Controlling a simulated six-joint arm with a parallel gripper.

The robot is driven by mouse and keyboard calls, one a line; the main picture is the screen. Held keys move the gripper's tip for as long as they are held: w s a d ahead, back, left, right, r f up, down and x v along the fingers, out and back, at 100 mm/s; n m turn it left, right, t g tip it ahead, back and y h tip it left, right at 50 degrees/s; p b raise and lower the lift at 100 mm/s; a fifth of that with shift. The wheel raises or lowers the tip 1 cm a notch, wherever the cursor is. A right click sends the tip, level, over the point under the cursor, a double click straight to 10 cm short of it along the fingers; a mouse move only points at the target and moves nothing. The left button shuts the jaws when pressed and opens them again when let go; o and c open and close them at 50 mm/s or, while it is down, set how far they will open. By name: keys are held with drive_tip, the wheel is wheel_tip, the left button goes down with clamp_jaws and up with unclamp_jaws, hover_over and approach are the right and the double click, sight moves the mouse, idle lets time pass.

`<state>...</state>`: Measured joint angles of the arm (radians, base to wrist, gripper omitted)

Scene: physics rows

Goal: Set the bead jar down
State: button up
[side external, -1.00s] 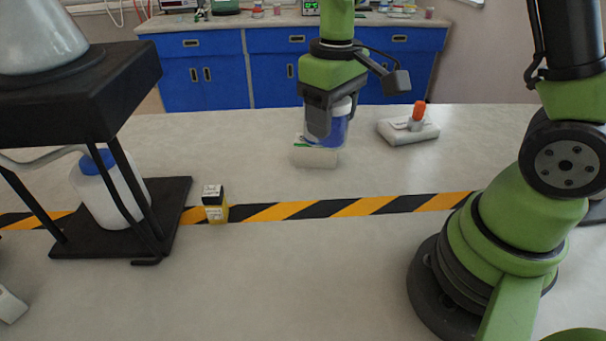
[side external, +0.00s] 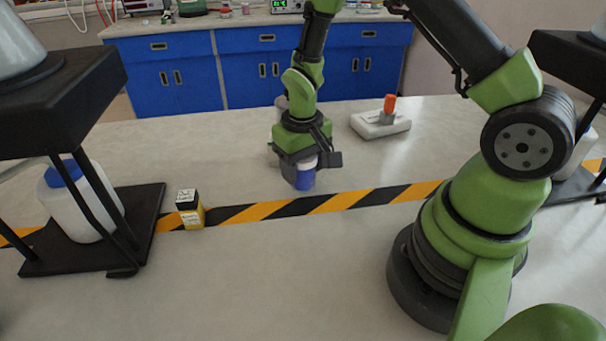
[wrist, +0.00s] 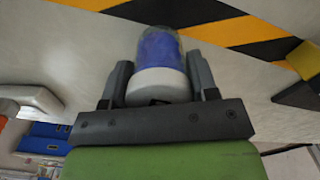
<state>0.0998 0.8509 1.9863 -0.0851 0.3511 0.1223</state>
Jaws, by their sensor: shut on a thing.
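The bead jar (side external: 304,179) is blue with a white lid. It is upright just behind the striped tape in the side view. My gripper (side external: 301,163) is shut on it near its lid and hides part of its upper side. In the wrist view the clear, blue-filled jar (wrist: 160,48) sits between the two fingers of my gripper (wrist: 160,82), with its white lid nearest the palm. I cannot tell whether the jar's base touches the table or hangs slightly above it.
Yellow-black striped tape (side external: 335,204) crosses the bench. A small yellow-and-black box (side external: 190,209) stands to the left, by a black stand (side external: 75,75) with a white, blue-capped bottle (side external: 84,203). A white device with an orange top (side external: 381,120) lies behind right. Bench around the jar is clear.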

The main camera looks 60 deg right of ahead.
drive_tip(key=shift+f, duration=1.2)
drive_tip(key=o, duration=1)
drive_tip(key=shift+f, duration=0.1)
drive_tip(key=shift+c, duration=0.2)
